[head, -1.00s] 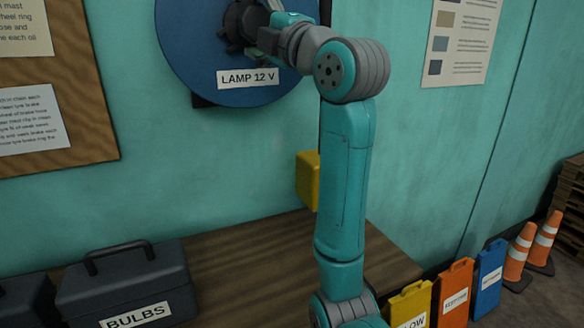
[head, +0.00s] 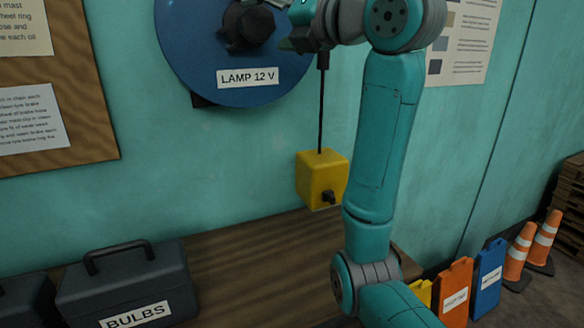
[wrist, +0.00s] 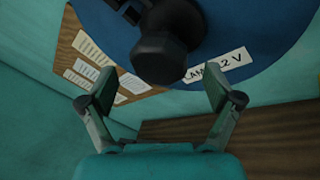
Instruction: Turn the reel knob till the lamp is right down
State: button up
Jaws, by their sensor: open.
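The blue reel (head: 200,70) hangs on the teal wall with a white "LAMP 12 V" label (head: 247,77). Its dark knob (head: 252,22) stands out from the middle of the reel, near the top edge of the head view. In the wrist view the knob (wrist: 160,55) is just beyond my gripper (wrist: 161,95), whose fingers are spread with nothing between them. The gripper is apart from the knob, to its right in the head view. The yellow lamp (head: 318,180) hangs on a black cord below and right of the reel, over the wooden bench.
A dark "BULBS" toolbox (head: 130,285) stands on the bench (head: 235,260) at left. A notice board (head: 75,100) is on the wall. Orange (head: 455,288) and blue (head: 489,268) signs and striped cones (head: 520,250) stand at right.

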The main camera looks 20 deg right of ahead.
jog(key=v, duration=0.7)
jog(key=w+f+m+h, duration=0.1)
jog(key=f+m, duration=0.6)
jog(key=f, duration=0.9)
jog(key=w+f+m+t+h, duration=0.1)
jog(key=w+f+m, duration=0.3)
jog(key=f, duration=1.2)
jog(key=shift+d+f+m+h, duration=0.15)
jog(key=shift+f+m+h, duration=0.25)
jog(key=shift+m, duration=1.3)
jog(key=shift+r, duration=0.1)
